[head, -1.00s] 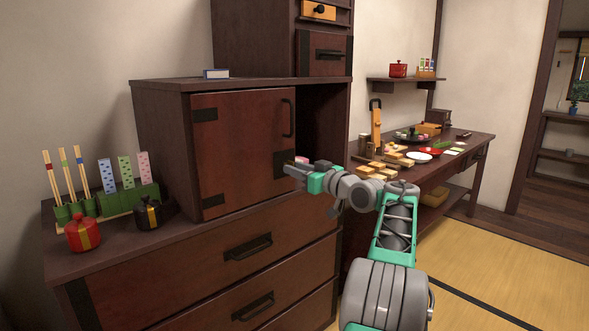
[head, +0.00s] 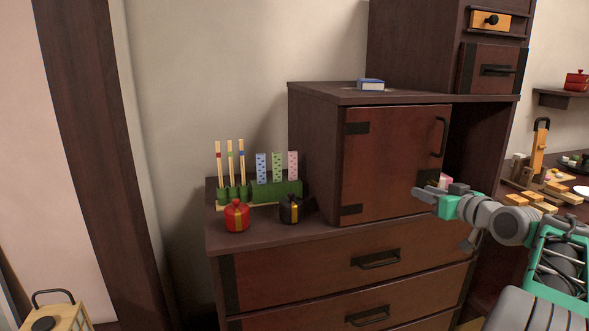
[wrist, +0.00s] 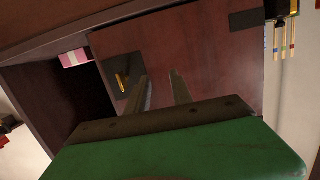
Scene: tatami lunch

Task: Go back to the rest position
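My gripper (head: 428,192) is in front of the lower right part of the dark red cabinet door (head: 392,160) in the head view. In the wrist view its two fingers (wrist: 160,88) stand apart with nothing visible between them. Behind them is the door panel (wrist: 205,45) with a dark metal corner plate. My arm comes in from the lower right of the head view.
The cabinet (head: 315,150) has a dark opening right of the door, with a pink and white item (head: 445,181) at its edge. A red pot (head: 236,215), a black pot (head: 291,209) and patterned sticks (head: 277,167) stand left on the chest. A lantern (head: 58,318) is at lower left.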

